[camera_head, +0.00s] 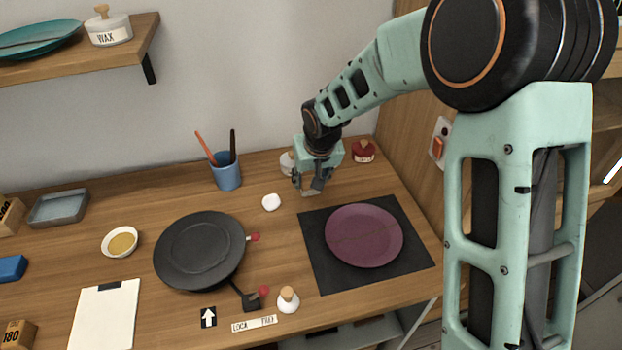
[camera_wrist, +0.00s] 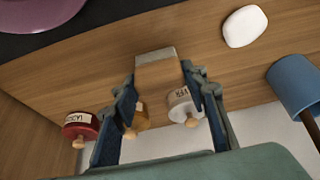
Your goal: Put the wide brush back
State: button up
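My gripper (camera_head: 312,182) is over the back right of the bench, pointing down. In the wrist view its fingers (camera_wrist: 160,85) close on both sides of a flat wooden piece with a grey end, which looks like the wide brush (camera_wrist: 156,67). The brush's pale end (camera_head: 308,193) shows just below the fingers in the head view, close above the bench; whether it touches cannot be told. A blue cup (camera_head: 228,178) stands left of my gripper and holds two thin-handled tools. The cup also shows in the wrist view (camera_wrist: 298,85).
A white jar (camera_head: 287,162) and a red jar (camera_head: 363,152) stand close by my gripper at the back. A white lump (camera_head: 271,202) lies to its left. A purple plate (camera_head: 364,236) on a dark mat (camera_head: 324,277) is in front. A black turntable (camera_head: 199,250) stands at centre left.

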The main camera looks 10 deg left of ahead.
jog(key=o, duration=0.4)
jog(key=shift+r, duration=0.2)
jog(key=v, duration=1.2)
jog(key=shift+p, duration=0.35)
jog(key=shift+w, duration=0.15)
